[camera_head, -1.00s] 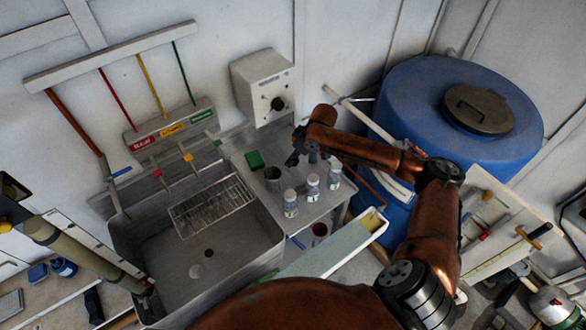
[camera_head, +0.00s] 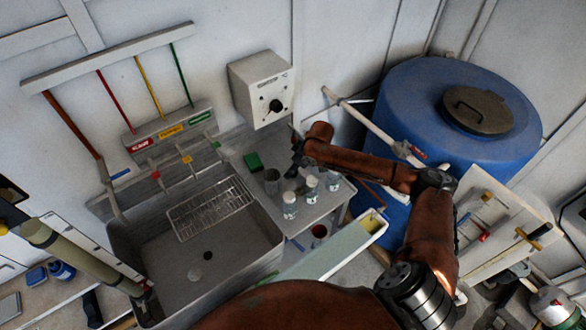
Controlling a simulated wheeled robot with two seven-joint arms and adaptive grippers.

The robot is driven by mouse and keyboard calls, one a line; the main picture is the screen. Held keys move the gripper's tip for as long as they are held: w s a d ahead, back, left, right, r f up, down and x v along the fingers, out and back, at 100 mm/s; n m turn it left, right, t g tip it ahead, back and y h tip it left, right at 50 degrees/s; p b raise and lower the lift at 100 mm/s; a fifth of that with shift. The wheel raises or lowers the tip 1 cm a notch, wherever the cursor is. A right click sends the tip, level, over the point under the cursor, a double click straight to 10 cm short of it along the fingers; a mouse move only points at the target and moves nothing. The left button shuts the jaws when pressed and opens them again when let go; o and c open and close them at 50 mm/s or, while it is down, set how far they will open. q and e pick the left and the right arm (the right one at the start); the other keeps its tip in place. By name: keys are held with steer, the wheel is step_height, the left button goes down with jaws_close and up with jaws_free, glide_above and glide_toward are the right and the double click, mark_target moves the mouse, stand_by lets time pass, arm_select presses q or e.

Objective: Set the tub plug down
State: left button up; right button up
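My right gripper (camera_head: 292,173) is at the end of the brown arm from the right, just above the counter (camera_head: 315,212) beside the sink. It is small and dark, and I cannot tell whether its fingers are open or hold something. No tub plug can be made out clearly in it. My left gripper is not in view.
A dark cup (camera_head: 271,181), a green block (camera_head: 253,162) and several jars (camera_head: 290,204) crowd the counter around the gripper. A wire rack (camera_head: 210,207) spans the sink's back. A control box (camera_head: 262,90) hangs above; a blue barrel (camera_head: 450,130) stands right.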

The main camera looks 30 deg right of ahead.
steer(key=shift+o, duration=0.9)
steer(key=shift+s+r, duration=0.1)
steer(key=shift+r, duration=0.25)
steer(key=p+v, duration=0.1)
steer(key=v, duration=1)
steer(key=shift+r, duration=0.3)
steer(key=shift+s+d, duration=0.1)
steer(key=shift+s, duration=0.05)
